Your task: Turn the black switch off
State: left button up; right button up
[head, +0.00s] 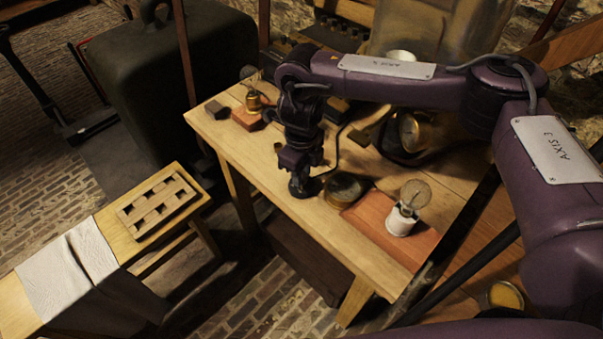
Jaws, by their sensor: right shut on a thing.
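My right gripper (301,187) comes down from above onto the front part of the wooden table (240,150). It is shut on a small dark thing, the black switch (314,187), which sits on the tabletop. The fingers hide most of the switch, so its lever position cannot be made out. A dark cable runs up from beside the gripper toward the back of the table. My left gripper is not in view.
Right of the gripper are a round dark brass-rimmed dish (346,188) and a bulb (415,194) in a white holder on a reddish board (375,218). A gauge (411,132) stands behind. A bench with a slotted wooden rack (157,207) is at left.

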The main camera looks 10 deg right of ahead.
jog(key=shift+r, duration=0.1)
dwell(0.3)
jog(key=o, duration=1)
notch_tip(320, 180, up, 8)
jog(key=shift+f, duration=0.1)
dwell(0.4)
